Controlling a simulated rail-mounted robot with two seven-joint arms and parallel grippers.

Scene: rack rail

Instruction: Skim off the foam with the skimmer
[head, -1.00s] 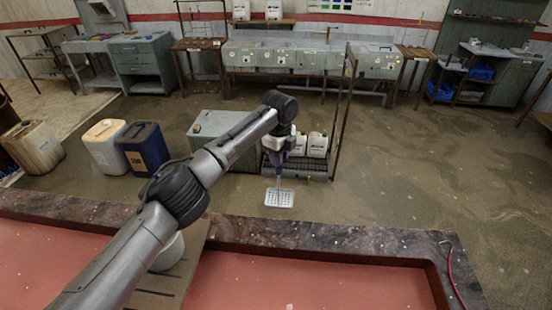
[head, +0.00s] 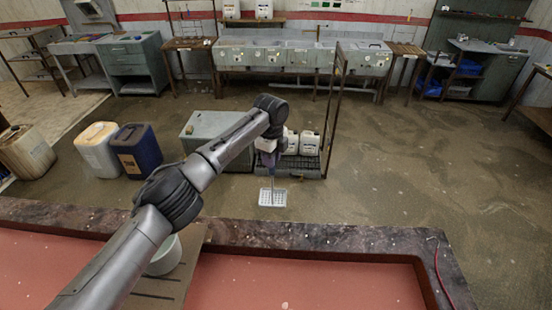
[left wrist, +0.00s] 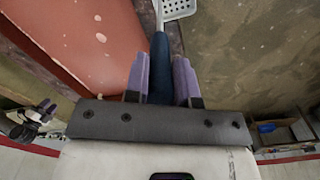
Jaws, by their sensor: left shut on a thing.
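My left gripper (head: 270,160) is shut on the skimmer's blue handle, which shows between its purple fingers (left wrist: 160,75) in the left wrist view. The skimmer (head: 272,197) has a pale square perforated head, which hangs below the gripper in the head view, seen just beyond the dark rim. Its head also shows, partly cut off, at the top of the left wrist view (left wrist: 180,9). The red bath (head: 310,285) lies in front, with a few small pale flecks on it; I cannot tell whether they are foam.
A dark stone-like rim (head: 330,238) edges the bath. A board (head: 185,268) lies across it with a pale round container (head: 165,257), partly behind my arm. Jugs (head: 300,143) stand on a rack beyond. Floor at the right is clear.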

